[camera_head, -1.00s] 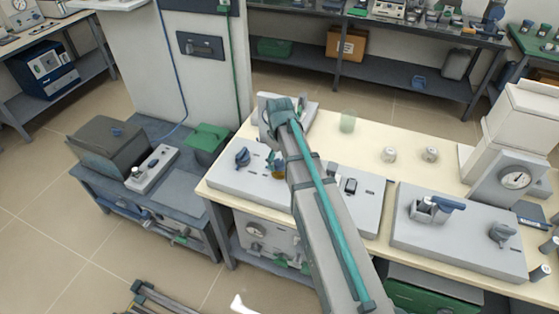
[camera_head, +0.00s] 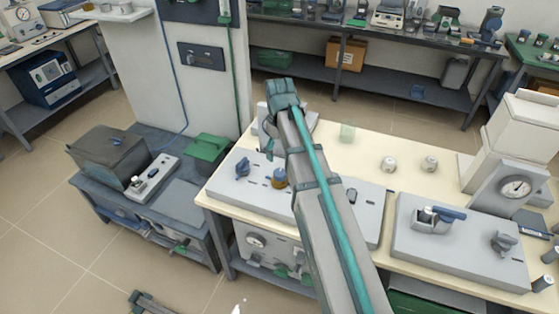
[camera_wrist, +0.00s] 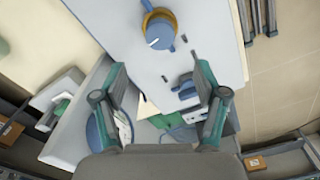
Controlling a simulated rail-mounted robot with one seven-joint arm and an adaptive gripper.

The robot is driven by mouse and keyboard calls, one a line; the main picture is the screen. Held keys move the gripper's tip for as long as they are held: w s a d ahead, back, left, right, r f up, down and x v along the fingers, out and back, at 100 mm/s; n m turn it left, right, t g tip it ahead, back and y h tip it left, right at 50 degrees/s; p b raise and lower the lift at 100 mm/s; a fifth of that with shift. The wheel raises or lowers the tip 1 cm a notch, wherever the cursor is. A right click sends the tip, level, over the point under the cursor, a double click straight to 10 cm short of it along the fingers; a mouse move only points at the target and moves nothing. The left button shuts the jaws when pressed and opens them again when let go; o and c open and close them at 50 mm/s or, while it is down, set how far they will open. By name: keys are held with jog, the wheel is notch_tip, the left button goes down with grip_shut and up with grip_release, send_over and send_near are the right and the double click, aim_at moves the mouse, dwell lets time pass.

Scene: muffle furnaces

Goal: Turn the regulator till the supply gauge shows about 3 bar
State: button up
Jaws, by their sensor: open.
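A blue knob with a yellow collar (camera_head: 279,178) stands on the grey panel (camera_head: 225,185), just left of my arm. It also shows at the top of the wrist view (camera_wrist: 160,30), with a white mark on its top. A second blue knob (camera_head: 243,168) sits on the same panel. My gripper (camera_wrist: 160,72) is open and empty above the panel, apart from the yellow-collared knob. A round dial gauge (camera_head: 515,187) stands at the right; its reading is too small to tell. I cannot tell which knob or gauge is the regulator and the supply gauge.
Another grey panel (camera_head: 450,262) with a blue lever and a grey knob (camera_head: 503,241) lies to the right. Two small white jars (camera_head: 389,164) and a pale green beaker (camera_head: 347,131) stand behind my arm. A lower bench (camera_head: 190,195) is at the left.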

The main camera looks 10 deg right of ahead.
jog(key=shift+r, duration=1.15)
dwell(0.4)
